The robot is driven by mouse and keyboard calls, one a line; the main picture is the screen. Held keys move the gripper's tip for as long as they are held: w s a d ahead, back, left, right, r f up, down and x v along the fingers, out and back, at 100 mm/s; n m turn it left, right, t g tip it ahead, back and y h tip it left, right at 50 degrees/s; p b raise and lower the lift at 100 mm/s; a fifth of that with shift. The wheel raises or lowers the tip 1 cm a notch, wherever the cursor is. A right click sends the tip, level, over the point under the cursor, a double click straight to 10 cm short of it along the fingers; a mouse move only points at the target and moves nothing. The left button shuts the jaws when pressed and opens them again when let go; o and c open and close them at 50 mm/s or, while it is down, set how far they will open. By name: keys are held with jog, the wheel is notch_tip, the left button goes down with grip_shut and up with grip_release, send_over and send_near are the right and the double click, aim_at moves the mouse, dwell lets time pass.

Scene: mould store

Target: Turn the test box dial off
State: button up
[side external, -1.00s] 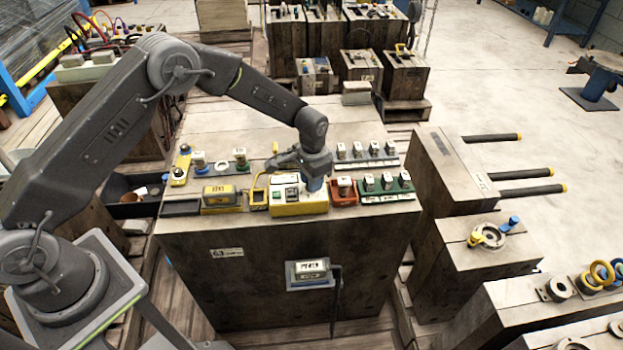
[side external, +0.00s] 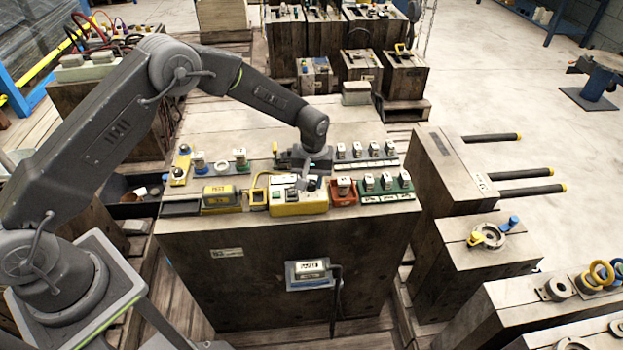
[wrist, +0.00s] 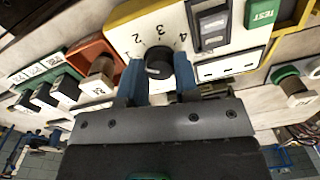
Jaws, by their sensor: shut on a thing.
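The test box (side external: 284,209) is a yellow box with a white top on the front of the wooden bench. In the wrist view its white face (wrist: 181,15) carries the numbers 1 to 4 around a round black dial (wrist: 159,62). My gripper (wrist: 159,82) has its blue fingers on both sides of the dial, shut on it. A pale mark shows on the dial, but I cannot tell surely which position it points to. In the side view my gripper (side external: 303,182) is over the right part of the box, and the dial is hidden there.
A red-orange unit (side external: 343,198) stands close to the right of the box, with a green switch strip (side external: 390,196) beyond it. A yellow unit (side external: 220,208) stands to the left. A green TEST button (wrist: 263,15) is near the dial.

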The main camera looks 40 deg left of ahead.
aim_at(313, 182)
jog(key=n, duration=0.4)
jog(key=shift+n, duration=0.3)
jog(key=shift+r+n, duration=0.1)
jog(key=shift+n, duration=2.2)
jog(key=o, duration=0.9)
jog(key=shift+o, duration=0.2)
notch_tip(313, 182, up, 14)
jog(key=shift+w, duration=0.2)
